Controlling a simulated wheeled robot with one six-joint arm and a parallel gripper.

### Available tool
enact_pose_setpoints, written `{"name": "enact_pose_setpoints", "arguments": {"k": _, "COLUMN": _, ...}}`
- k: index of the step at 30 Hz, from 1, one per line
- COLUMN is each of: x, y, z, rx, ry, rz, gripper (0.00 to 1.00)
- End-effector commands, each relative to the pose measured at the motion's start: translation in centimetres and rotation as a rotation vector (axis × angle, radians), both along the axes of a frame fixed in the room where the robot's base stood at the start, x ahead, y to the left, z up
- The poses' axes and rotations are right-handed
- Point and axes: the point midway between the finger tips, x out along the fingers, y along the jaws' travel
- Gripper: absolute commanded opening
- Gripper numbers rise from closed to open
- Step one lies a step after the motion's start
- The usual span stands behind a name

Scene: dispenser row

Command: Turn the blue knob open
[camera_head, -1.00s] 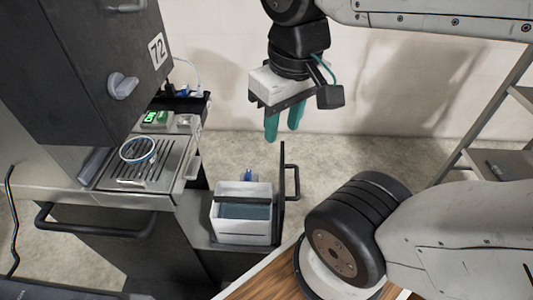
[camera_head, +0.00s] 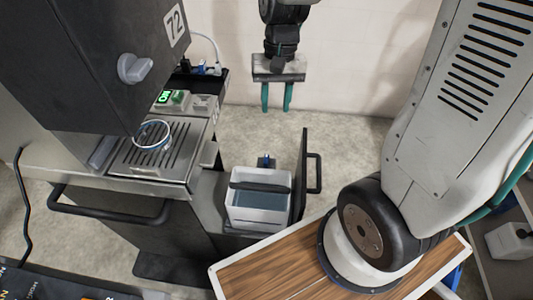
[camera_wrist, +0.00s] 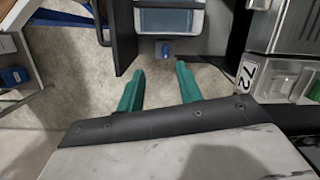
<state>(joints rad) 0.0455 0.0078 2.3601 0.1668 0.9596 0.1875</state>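A small blue knob (camera_head: 265,160) sits at the back of a white bin (camera_head: 285,212) low between the cabinet and an open dark door. The wrist view shows the blue knob (camera_wrist: 165,49) on a grey fitting beyond my fingertips. My gripper (camera_head: 276,98) hangs fingers down near the wall, behind and above the bin. Its two green fingers are apart with nothing between them, also in the wrist view (camera_wrist: 158,85). The knob is apart from the fingers. Its exact turn position is too small to tell.
A dark door with a handle (camera_head: 315,173) stands open right of the bin. A dark cabinet marked 72 with a grey knob (camera_head: 135,68) and a drip tray (camera_head: 150,165) with a cup are at left. Cables and blue plugs (camera_head: 201,69) sit behind. Floor behind the bin is clear.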

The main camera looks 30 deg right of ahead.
Motion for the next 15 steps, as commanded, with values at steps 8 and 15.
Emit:
{"name": "enact_pose_setpoints", "arguments": {"k": 8, "x": 3.3, "y": 0.0, "z": -9.3, "rx": 0.014, "ry": 0.136, "rz": -0.150, "gripper": 0.35}}
{"name": "enact_pose_setpoints", "arguments": {"k": 15, "x": 4.1, "y": -0.1, "z": -13.9, "rx": 0.013, "ry": 0.191, "rz": -0.221, "gripper": 0.35}}
